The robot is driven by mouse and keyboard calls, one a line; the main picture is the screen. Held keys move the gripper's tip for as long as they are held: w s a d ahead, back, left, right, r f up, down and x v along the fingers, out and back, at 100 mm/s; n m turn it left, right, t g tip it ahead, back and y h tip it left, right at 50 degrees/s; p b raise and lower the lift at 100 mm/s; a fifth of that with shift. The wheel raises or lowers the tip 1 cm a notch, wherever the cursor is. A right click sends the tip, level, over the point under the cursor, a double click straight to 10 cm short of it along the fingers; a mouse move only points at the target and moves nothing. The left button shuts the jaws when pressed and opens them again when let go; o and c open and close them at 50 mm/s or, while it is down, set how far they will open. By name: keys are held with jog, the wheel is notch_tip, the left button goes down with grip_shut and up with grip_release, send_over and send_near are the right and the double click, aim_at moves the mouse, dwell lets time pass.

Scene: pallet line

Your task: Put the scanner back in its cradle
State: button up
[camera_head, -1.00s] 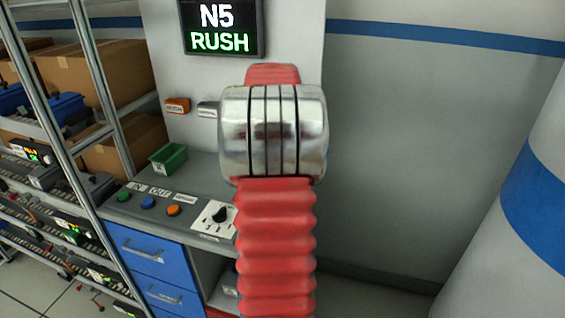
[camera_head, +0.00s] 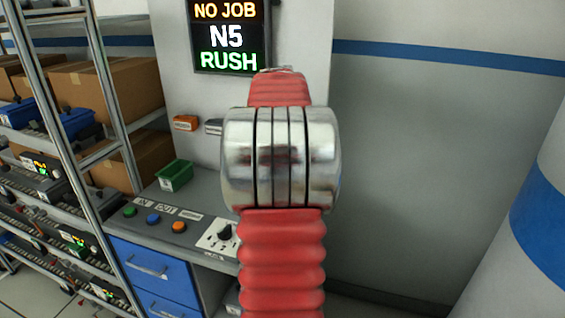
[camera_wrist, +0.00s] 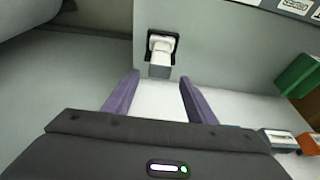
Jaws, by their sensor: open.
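My gripper (camera_wrist: 160,76) is open in the wrist view, its two purple fingers apart with nothing held between them. Just beyond the fingertips, a pale, blocky thing (camera_wrist: 160,57) sits at a black square frame (camera_wrist: 151,43) on a pale grey surface. I cannot tell surely whether these are the scanner and its cradle. In the head view my red and silver arm hides the gripper and this spot. No other scanner can be made out.
A grey counter (camera_head: 150,197) carries a green bin (camera_head: 174,176), coloured buttons and a dial plate (camera_head: 219,236). An orange box (camera_head: 185,123) is on the panel under a screen (camera_head: 228,38). Shelving with boxes stands left. The wall to the right is clear.

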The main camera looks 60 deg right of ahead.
jog(key=w+a+r+n+t, duration=0.15)
jog(key=w+a+n, duration=0.3)
jog(key=a, duration=0.95)
jog(key=w+a+r+n+t, duration=0.1)
jog(key=w+a+r+n, duration=0.35)
jog(key=a, duration=1.05)
jog(key=s+a+f+n+y, duration=0.1)
jog(key=s+a+f+n, duration=0.1)
jog(key=a, duration=0.7)
jog(key=s+a+f+n+t+y, duration=0.1)
jog(key=s+a+f+n, duration=0.1)
jog(key=a, duration=0.7)
jog(key=s+a+f+n+t+y, duration=0.1)
jog(key=s+a+f+n, duration=0.2)
jog(key=a, duration=0.5)
notch_tip(320, 180, down, 2)
jog(key=shift+s+a+f, duration=0.25)
jog(key=shift+s+a, duration=0.15)
jog(key=shift+s, duration=0.35)
jog(key=shift+t, duration=0.25)
